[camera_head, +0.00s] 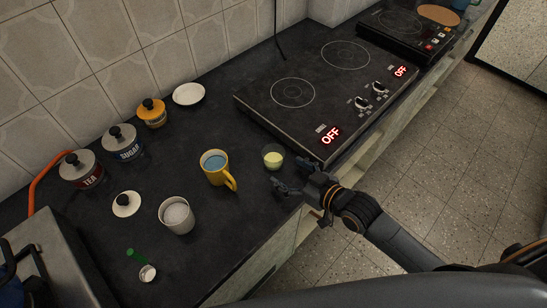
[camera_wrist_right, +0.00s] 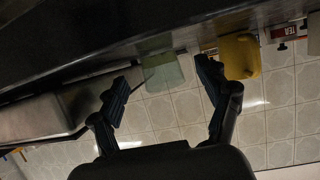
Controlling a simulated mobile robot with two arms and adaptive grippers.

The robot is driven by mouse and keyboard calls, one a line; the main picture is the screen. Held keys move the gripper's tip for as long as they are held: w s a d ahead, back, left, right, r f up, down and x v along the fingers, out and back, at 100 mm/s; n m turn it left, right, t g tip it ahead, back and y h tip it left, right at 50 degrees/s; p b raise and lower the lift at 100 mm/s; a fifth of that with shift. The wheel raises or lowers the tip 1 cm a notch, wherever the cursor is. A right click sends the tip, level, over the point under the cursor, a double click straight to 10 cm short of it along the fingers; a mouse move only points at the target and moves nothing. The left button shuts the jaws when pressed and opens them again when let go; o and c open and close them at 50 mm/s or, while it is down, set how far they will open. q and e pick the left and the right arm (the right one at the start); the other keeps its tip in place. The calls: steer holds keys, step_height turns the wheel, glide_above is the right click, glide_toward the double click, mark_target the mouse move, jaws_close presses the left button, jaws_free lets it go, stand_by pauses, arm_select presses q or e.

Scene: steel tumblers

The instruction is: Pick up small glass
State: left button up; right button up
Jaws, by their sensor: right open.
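The small glass (camera_head: 273,157) stands upright on the dark counter, near its front edge, with pale yellow-green contents. It lies between the yellow mug and the cooktop. In the right wrist view the glass (camera_wrist_right: 162,72) appears upside down, between the two fingers and beyond their tips. My right gripper (camera_head: 290,174) is open and empty at the counter's front edge, just to the lower right of the glass, its fingers spread toward it. The gripper (camera_wrist_right: 165,78) also shows open in the right wrist view. I see no contact with the glass. My left gripper is not in view.
A yellow mug (camera_head: 215,168) with blue contents stands close left of the glass. The black cooktop (camera_head: 322,95) lies to the right. A white cup (camera_head: 176,215), a small lid (camera_head: 126,204) and several jars stand farther left. Bare counter lies behind the glass.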

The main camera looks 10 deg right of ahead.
mark_target(281, 165)
steer(key=x, duration=0.4)
steer(key=shift+w+a+r, duration=0.1)
steer(key=shift+w+r, duration=0.05)
steer(key=shift+w, duration=0.35)
steer(key=shift+s, duration=0.1)
steer(key=c, duration=1.3)
steer(key=shift+r+p, duration=0.2)
steer(key=shift+p, duration=0.1)
steer(key=shift+r, duration=0.8)
steer(key=s+d+r+b, duration=0.1)
steer(key=s+d+r, duration=0.7)
steer(key=d+r, duration=0.3)
